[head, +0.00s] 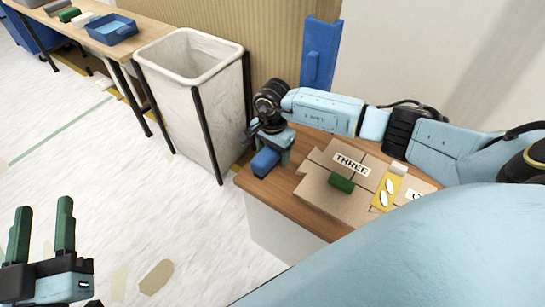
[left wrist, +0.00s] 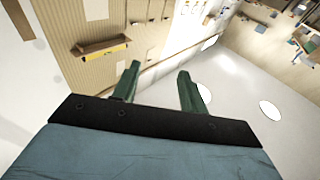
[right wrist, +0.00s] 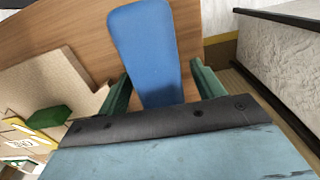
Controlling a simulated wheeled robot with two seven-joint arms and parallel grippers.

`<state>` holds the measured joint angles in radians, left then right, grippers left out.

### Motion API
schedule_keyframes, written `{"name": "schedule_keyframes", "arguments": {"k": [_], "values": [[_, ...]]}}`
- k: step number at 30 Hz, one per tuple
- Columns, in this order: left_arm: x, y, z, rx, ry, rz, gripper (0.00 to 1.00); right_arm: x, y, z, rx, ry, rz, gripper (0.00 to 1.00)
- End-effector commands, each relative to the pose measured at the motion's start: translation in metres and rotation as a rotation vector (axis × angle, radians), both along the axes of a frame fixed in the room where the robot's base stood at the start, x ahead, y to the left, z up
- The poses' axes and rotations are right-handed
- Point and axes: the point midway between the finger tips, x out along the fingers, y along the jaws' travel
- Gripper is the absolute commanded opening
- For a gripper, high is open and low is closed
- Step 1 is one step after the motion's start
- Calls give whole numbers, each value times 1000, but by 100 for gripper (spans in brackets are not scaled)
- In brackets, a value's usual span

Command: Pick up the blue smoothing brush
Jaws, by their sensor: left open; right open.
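The blue smoothing brush (head: 264,160) lies on the left end of the wooden table (head: 259,180). In the right wrist view the brush (right wrist: 148,45) runs lengthwise between the fingers of my right gripper (right wrist: 158,90). The right gripper (head: 272,145) is open, with a finger on each side of the brush; its near end is hidden behind the gripper's body. I cannot tell whether the fingers touch it. My left gripper (head: 40,228) is open and empty over the floor at the lower left. It also shows open in the left wrist view (left wrist: 155,80).
Cardboard pieces (head: 325,200) with a green block (head: 341,182) and a yellow item (head: 387,190) lie right of the brush. A white bin (head: 190,90) stands left of the table. A bench (head: 145,30) at the back left holds a blue tray (head: 111,28).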

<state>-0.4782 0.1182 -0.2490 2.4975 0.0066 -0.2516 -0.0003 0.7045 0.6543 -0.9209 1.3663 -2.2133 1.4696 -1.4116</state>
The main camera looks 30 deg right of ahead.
Motion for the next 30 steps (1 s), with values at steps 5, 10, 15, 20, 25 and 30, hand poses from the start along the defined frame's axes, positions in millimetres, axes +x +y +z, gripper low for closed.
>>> {"name": "schedule_keyframes", "arguments": {"k": [5,10,15,20,25,30], "values": [[-2,-1,10,-19,-59,-4,43,0,0,-5,0,0,0,67],[-2,-1,11,-20,-62,-4,43,0,0,-5,0,0,0,67],[-2,-1,10,-20,-61,-4,43,0,0,-5,0,0,1,53],[-2,-1,10,-18,-60,-3,43,0,0,-5,0,0,0,32],[-2,-1,10,-18,-60,-3,43,0,0,-5,-1,-1,0,11],[-2,-1,10,-18,-59,-3,43,0,0,-5,-1,-1,0,11]]}}
